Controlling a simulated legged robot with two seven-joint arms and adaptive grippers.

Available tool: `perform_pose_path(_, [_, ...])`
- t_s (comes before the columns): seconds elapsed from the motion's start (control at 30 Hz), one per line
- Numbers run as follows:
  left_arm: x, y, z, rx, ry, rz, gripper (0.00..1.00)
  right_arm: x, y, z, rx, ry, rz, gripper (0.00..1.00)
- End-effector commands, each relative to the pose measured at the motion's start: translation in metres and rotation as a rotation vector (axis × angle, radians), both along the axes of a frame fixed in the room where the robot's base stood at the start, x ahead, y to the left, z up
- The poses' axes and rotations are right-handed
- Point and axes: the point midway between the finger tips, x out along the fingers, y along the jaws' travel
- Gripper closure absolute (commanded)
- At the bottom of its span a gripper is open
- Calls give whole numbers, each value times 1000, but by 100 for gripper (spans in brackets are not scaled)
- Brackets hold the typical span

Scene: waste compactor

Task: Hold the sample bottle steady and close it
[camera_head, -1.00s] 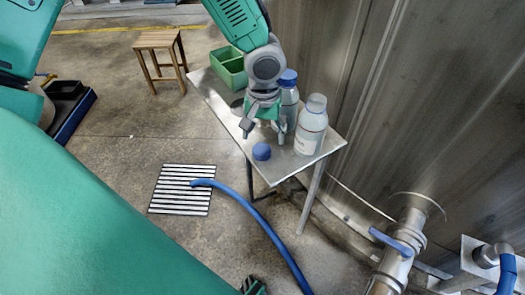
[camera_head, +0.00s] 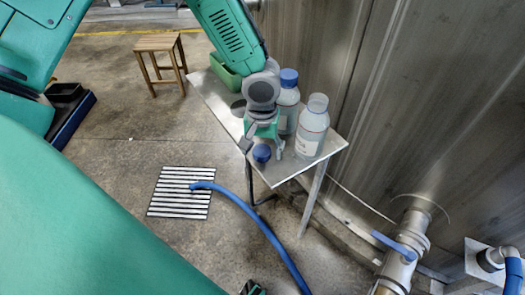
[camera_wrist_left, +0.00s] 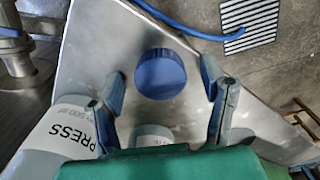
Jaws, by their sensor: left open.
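A loose blue cap (camera_head: 262,153) lies near the front edge of a small metal table (camera_head: 221,95). An open white bottle (camera_head: 312,130) with a label stands upright right of it. My left gripper (camera_head: 262,147) is open and empty, pointing down over the cap. In the left wrist view the cap (camera_wrist_left: 160,74) shows between the two spread fingers, slightly ahead of their tips. A labelled bottle (camera_wrist_left: 62,128) shows at lower left there, its mouth not visible.
A second bottle with a blue lid (camera_head: 289,78) stands behind the open one, close to my left wrist. A green bin (camera_head: 224,72) sits at the table's back. A metal wall (camera_head: 375,110) rises close on the right. A blue hose (camera_head: 262,225) crosses the floor.

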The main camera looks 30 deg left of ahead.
Motion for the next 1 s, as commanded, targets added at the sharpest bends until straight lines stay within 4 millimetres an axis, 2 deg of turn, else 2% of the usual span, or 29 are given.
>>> perform_pose_path(0.03, [0, 0, 0, 0, 0, 0, 35, 0, 0, 0, 0, 0, 0, 37])
perform_pose_path(0.17, [0, 0, 0, 0, 0, 1, 68, 0, 0, 0, 0, 0, 0, 37])
perform_pose_path(0.57, [0, 0, 4, 0, -1, 1, 69, 0, 0, 1, 0, 0, 0, 37])
perform_pose_path(0.67, [1, 0, 18, 0, -3, 0, 69, 0, 0, 5, 0, 0, 0, 37])
perform_pose_path(1.0, [0, 0, 84, -1, -1, 2, 69, 0, 0, 23, 0, 0, 0, 37])
